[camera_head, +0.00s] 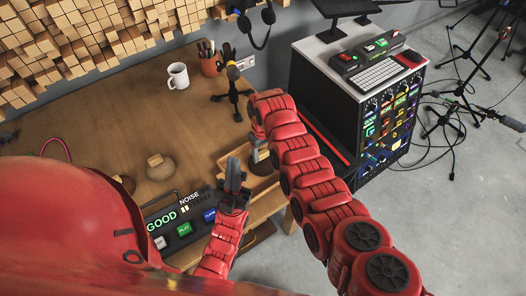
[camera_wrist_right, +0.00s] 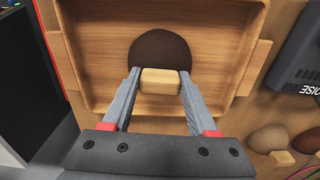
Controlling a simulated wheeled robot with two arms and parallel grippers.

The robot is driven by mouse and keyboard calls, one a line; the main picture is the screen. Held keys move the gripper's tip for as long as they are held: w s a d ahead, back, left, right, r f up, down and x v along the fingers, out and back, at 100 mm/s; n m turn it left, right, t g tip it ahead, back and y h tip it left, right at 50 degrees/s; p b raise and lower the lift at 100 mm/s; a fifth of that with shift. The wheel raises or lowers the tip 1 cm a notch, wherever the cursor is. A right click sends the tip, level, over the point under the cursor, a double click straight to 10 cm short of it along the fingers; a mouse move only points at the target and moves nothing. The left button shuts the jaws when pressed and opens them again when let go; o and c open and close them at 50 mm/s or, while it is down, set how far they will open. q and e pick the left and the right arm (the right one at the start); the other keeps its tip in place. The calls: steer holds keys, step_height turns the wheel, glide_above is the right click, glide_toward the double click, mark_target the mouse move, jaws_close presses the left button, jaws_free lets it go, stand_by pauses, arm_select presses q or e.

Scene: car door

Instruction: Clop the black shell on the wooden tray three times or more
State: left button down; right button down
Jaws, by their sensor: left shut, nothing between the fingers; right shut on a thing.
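The black shell (camera_wrist_right: 158,50) is a dark brown-black dome with a pale wooden block handle (camera_wrist_right: 160,81). In the right wrist view my right gripper (camera_wrist_right: 160,82) is shut on that handle. The shell is over the wooden tray (camera_wrist_right: 105,95), inside its raised rim; I cannot tell whether it touches the tray floor. In the head view the shell (camera_head: 262,164) is partly hidden by my right gripper (camera_head: 256,150), and the tray (camera_head: 265,207) is partly covered by my left arm. My left gripper (camera_head: 235,168) is shut and empty, pointing up in front of the tray.
A box with lit buttons (camera_head: 180,222) is beside my left gripper. A black cabinet (camera_head: 330,100) stands right.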

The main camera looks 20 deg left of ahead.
steer(key=shift+r+p, duration=1.35)
steer(key=shift+r, duration=1.25)
steer(key=shift+f, duration=0.1)
step_height(320, 180, down, 6)
steer(key=b, duration=0.4)
steer(key=shift+r, duration=0.25)
steer(key=shift+r+p, duration=0.75)
steer(key=shift+r, duration=0.2)
step_height(320, 180, up, 3)
steer(key=shift+f+p, duration=0.1)
steer(key=shift+p, duration=0.55)
steer(key=shift+r, duration=0.4)
